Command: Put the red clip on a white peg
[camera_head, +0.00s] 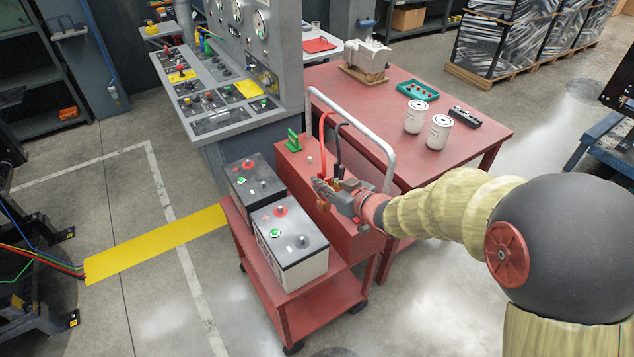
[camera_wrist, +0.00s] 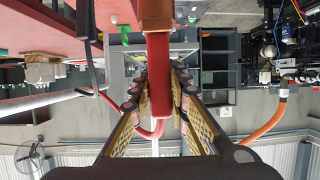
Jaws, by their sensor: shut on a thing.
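The red clip (camera_wrist: 161,62) is between the two fingers of my gripper (camera_wrist: 163,85) in the wrist view, and a red cable loops from it. In the head view my gripper (camera_head: 322,192) is over the red box on the cart, and its fingers hide most of the clip. One small white peg (camera_head: 309,159) stands on the box top, beyond my gripper and apart from it. Any other peg is hidden by my gripper. A green clip (camera_head: 293,140) stands upright at the far end of the box; a green piece also shows in the wrist view (camera_wrist: 124,33).
Two batteries (camera_head: 291,236) stand on the red cart (camera_head: 310,305) left of the box. A grey tubular handle (camera_head: 350,115) arches over the box's right side, near a red cable (camera_head: 322,125) and a black cable (camera_head: 337,145). A red table (camera_head: 450,155) with white canisters is behind.

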